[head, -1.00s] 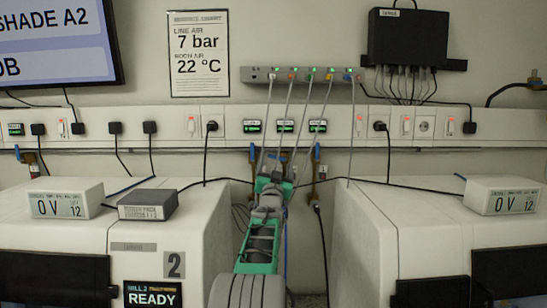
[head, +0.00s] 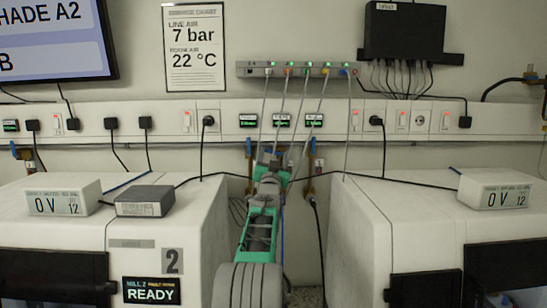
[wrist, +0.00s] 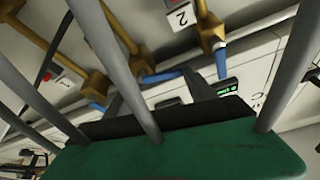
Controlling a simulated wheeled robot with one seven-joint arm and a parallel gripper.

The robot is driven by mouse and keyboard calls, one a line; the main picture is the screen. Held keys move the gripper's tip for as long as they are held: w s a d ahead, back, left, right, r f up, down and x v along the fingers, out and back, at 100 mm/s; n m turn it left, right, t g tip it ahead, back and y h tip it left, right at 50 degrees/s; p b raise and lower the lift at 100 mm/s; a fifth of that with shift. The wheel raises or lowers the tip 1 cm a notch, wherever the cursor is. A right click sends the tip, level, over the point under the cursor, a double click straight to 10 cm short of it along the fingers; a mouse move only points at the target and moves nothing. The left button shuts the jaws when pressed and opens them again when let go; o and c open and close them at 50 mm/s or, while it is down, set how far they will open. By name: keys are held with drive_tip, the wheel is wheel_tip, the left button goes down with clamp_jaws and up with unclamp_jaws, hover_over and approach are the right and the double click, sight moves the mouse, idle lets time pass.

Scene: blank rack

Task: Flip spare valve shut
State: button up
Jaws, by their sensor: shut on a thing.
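Several brass valves with blue lever handles hang below the wall trunking. In the head view the left blue handle (head: 249,150) and the right blue handle (head: 313,150) point up. My gripper (head: 270,160) reaches between the two machines and hides the valve between them. In the wrist view my gripper (wrist: 160,84) has its dark fingers around the middle blue handle (wrist: 162,76), which lies across its brass valve body (wrist: 140,64). Another brass valve (wrist: 209,34) with a blue lever stands beside it, near a tag marked 2 (wrist: 181,15). I cannot read which valve is the spare.
White machines stand on both sides, the left one (head: 190,215) and the right one (head: 370,240), with a narrow gap between.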

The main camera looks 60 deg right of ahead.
drive_tip(key=shift+w+a+r, duration=0.1)
drive_tip(key=shift+w, duration=0.1)
drive_tip(key=shift+c, duration=1.4)
drive_tip(key=f+n+t+b, duration=0.1)
drive_tip(key=n+b, duration=0.1)
drive_tip(key=b, duration=0.1)
drive_tip(key=shift+y, duration=0.3)
drive_tip(key=shift+f+n+t+b, duration=0.1)
drive_tip(key=shift+n+t+b, duration=0.4)
drive_tip(key=shift+n+b, duration=0.1)
drive_tip(key=shift+n+t, duration=0.3)
drive_tip(key=shift+n, duration=0.4)
drive_tip(key=shift+r, duration=0.2)
drive_tip(key=o, duration=1.2)
drive_tip(key=shift+w+a, duration=0.1)
drive_tip(key=shift+w, duration=0.1)
drive_tip(key=shift+s, duration=0.1)
